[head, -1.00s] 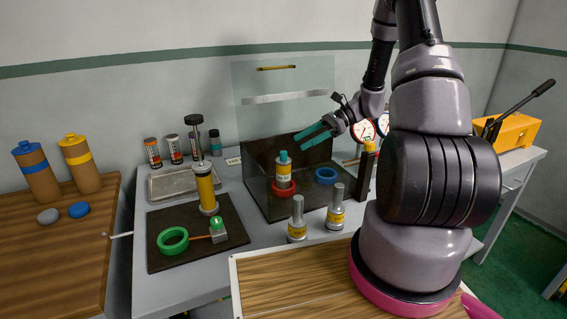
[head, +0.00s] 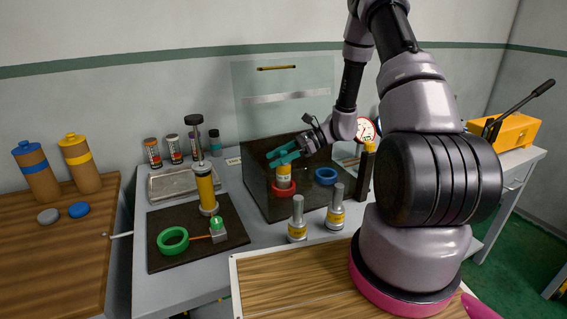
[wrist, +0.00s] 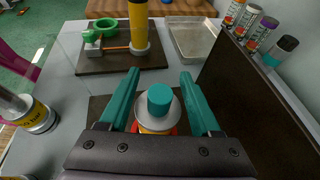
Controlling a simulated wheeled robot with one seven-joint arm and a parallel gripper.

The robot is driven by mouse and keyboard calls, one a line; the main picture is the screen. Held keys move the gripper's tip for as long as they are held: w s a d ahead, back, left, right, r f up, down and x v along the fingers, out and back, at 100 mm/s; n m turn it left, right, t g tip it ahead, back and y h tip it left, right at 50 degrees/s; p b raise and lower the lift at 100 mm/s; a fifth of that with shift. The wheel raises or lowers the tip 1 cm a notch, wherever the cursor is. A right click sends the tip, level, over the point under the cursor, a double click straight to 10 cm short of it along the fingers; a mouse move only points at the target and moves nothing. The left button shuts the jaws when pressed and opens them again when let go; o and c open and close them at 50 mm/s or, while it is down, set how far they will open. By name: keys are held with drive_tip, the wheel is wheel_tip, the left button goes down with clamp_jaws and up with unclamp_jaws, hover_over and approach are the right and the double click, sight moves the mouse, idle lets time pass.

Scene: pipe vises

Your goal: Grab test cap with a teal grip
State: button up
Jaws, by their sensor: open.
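The test cap with a teal grip (wrist: 160,98) stands upright in a red ring (head: 283,188) on a dark board. In the head view its yellow-labelled body (head: 284,172) shows below my fingers, and its teal top is largely hidden by them. My gripper (head: 284,156) is open, its two teal fingers at the height of the cap's top. In the wrist view the teal grip lies between the two fingers, with a gap on each side.
A dark upright panel (wrist: 262,95) stands close beside the cap. A blue ring (head: 325,176) lies to its right. Two silver-topped caps (head: 297,220) stand in front. A yellow pump (head: 206,190) and a green ring (head: 172,240) are on a dark mat to the left.

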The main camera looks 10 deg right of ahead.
drive_tip(key=shift+a+f, duration=0.15)
drive_tip(key=shift+a, duration=0.15)
clamp_jaws()
